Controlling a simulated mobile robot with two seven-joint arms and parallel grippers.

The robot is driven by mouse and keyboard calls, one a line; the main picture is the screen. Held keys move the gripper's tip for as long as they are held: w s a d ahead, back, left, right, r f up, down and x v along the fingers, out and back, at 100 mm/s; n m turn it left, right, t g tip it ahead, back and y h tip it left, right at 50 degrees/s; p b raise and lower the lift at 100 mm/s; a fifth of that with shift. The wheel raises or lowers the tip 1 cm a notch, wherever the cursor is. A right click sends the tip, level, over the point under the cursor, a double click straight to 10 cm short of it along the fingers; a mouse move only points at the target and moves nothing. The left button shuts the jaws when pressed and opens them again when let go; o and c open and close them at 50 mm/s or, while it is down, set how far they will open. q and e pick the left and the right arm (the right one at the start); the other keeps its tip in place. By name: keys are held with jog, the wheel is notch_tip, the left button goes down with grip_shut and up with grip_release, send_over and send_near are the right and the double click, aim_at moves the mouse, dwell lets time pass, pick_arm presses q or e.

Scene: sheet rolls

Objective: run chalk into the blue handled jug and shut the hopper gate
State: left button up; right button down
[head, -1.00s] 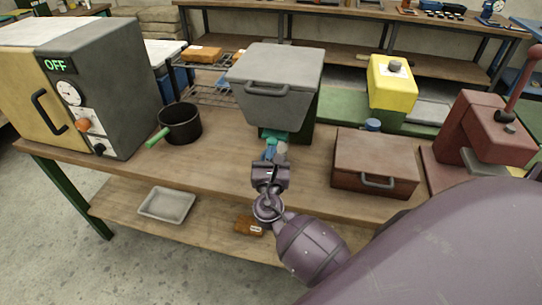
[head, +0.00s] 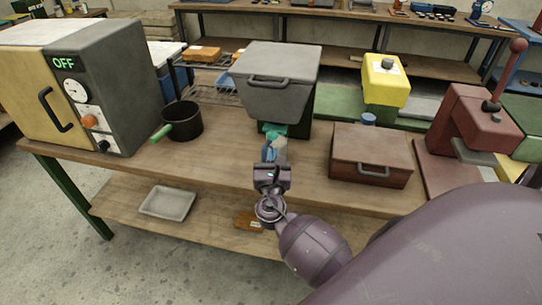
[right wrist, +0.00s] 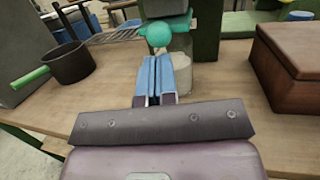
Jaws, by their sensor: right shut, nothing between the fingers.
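The grey hopper (head: 277,100) stands on a green frame at the middle of the bench, its lid down. Below it is the teal gate with a round knob (right wrist: 159,33), which also shows in the head view (head: 275,131). A pale vessel (right wrist: 183,70) stands under the gate, partly hidden by my fingers. I cannot make out its handle or contents. My right gripper (right wrist: 157,60) is shut and empty, its blue-faced fingers together just below and in front of the knob. I cannot tell whether they touch it. My left gripper is not in view.
A black pot with a green handle (head: 183,122) and a grey oven reading OFF (head: 125,85) are to the left. A brown box (head: 370,155) and a red press (head: 475,125) are to the right. Bare bench lies between pot and hopper.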

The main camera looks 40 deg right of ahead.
jog(key=v, duration=1)
jog(key=shift+s+a+b, duration=0.15)
jog(key=shift+a+b, duration=0.05)
jog(key=shift+b, duration=0.25)
jog(key=a+f+m+g+y, duration=0.15)
jog(key=f+m+y, duration=0.3)
jog(key=m, duration=0.45)
jog(key=a+f+m+g+y, duration=0.1)
jog(key=a+f+m+y, duration=0.1)
jog(key=f+m+y, duration=0.45)
jog(key=s+f+m+g, duration=0.1)
jog(key=s+f+m, duration=0.1)
jog(key=s+m, duration=0.4)
jog(key=s+d+f+m+g+y, duration=0.1)
jog(key=s+f+m, duration=0.1)
jog(key=s+m, duration=0.4)
jog(key=s, duration=0.2)
jog(key=shift+s+d+f, duration=0.2)
jog(key=shift+s+f, duration=0.1)
jog(key=shift+f, duration=0.05)
